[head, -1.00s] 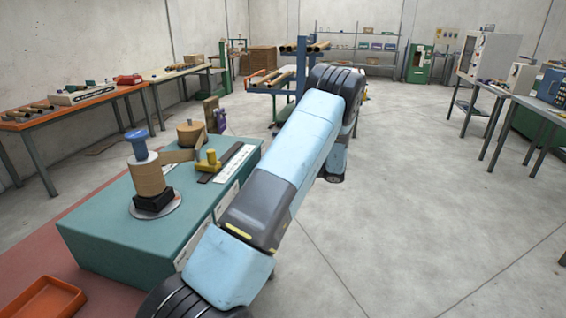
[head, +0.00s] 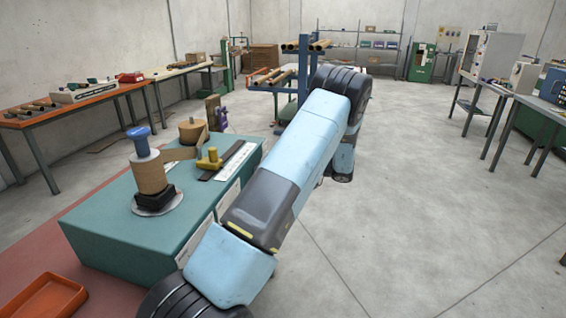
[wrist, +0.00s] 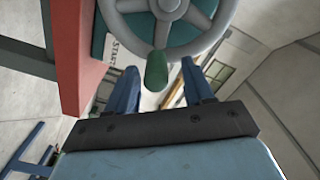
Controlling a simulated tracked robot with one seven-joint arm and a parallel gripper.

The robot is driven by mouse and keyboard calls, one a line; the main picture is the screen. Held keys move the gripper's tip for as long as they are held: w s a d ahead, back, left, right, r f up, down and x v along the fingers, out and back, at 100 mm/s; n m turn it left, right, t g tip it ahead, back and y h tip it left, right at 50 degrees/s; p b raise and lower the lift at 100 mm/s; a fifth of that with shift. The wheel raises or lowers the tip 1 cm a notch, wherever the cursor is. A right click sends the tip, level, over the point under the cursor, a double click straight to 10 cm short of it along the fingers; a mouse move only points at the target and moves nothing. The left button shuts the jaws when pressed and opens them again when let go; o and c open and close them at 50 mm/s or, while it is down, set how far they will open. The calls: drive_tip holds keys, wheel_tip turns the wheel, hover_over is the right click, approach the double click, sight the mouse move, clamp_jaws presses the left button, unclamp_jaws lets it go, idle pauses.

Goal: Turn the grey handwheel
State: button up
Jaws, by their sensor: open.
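The grey handwheel (wrist: 196,42) is at the top of the wrist view, cut off by the frame edge, with its hub and spokes showing. A green handle (wrist: 157,71) stands out from its rim toward me. My gripper (wrist: 161,84) is open, with one blue finger to each side of the handle in the picture. I see no clear contact between fingers and handle. In the head view my arm reaches away from me, and its far end, the gripper and the handwheel are not to be made out.
A red upright (wrist: 78,50) stands close to the left of my gripper. In the head view, a teal bench (head: 125,222) with a brown spool (head: 150,175) is beside my arm. An orange tray (head: 45,298) lies at lower left. The floor on the right is open.

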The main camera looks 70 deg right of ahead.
drive_tip(key=s, duration=1.1)
drive_tip(key=shift+s+d, duration=0.15)
drive_tip(key=shift+d, duration=0.25)
